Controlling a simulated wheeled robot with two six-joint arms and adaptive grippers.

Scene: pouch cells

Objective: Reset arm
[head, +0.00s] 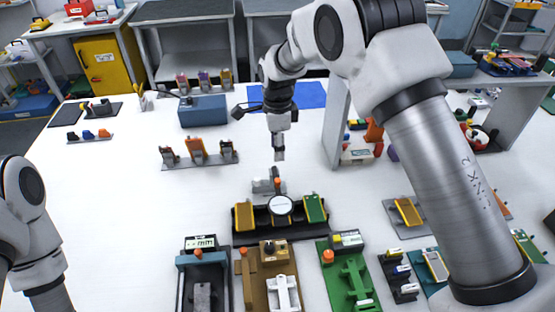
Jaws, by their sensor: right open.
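My right arm reaches in from the right and its gripper (279,154) points straight down above the white table. It is open and empty, with its fingers seen nearly edge-on. Below it stands a small grey device (266,186) behind a black tray (245,231).
Black (202,264), brown (251,292) and green (335,287) stations line the front. An orange-topped rack (197,149), a blue box (203,111) and a blue mat (310,94) lie farther back. A grey-white stand (336,115) is right of the gripper. The table's left middle is clear.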

